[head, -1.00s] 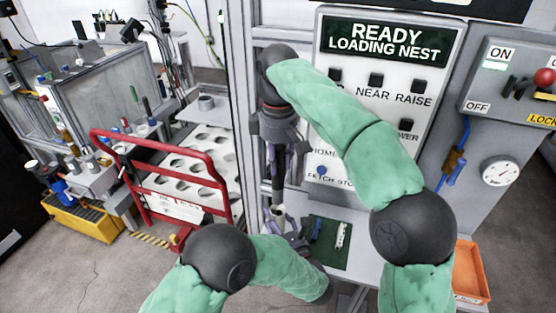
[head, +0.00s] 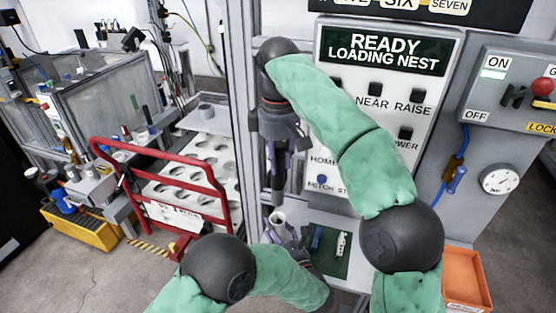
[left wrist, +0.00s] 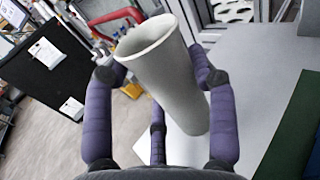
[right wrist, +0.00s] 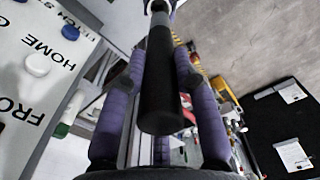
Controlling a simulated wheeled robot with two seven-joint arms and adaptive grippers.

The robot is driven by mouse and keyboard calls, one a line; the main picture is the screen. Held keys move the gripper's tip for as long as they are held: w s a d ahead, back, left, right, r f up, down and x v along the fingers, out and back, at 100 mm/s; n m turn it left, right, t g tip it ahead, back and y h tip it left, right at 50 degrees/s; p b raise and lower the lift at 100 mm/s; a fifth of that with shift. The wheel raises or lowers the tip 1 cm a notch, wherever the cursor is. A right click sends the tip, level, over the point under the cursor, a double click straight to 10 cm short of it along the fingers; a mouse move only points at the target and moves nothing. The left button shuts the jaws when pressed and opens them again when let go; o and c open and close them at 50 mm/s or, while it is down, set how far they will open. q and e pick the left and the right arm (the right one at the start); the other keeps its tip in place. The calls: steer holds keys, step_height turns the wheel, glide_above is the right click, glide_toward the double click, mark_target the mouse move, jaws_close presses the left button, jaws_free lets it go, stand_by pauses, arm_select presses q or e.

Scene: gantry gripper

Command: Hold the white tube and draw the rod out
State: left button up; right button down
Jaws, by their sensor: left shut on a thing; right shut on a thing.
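The white tube (head: 277,218) stands nearly upright low in the head view. My left gripper (head: 279,228) is shut around it. In the left wrist view the tube (left wrist: 172,80) sits between the purple fingers (left wrist: 160,85), its open mouth facing up; I see no rod in that mouth. My right gripper (head: 277,165) is above the tube, shut on the dark rod (head: 277,186). In the right wrist view the rod (right wrist: 161,85) lies between the purple fingers (right wrist: 160,78). In the head view a small gap seems to separate the rod's lower end from the tube's mouth.
A control panel (head: 436,100) reading "READY LOADING NEST" stands behind my right arm. A green mat (head: 329,262) with a blue and a white item lies right of the tube. A red-railed cart (head: 103,175) stands left, an orange bin (head: 468,277) lower right.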

arm_select(q)
steer(key=o, duration=1.2)
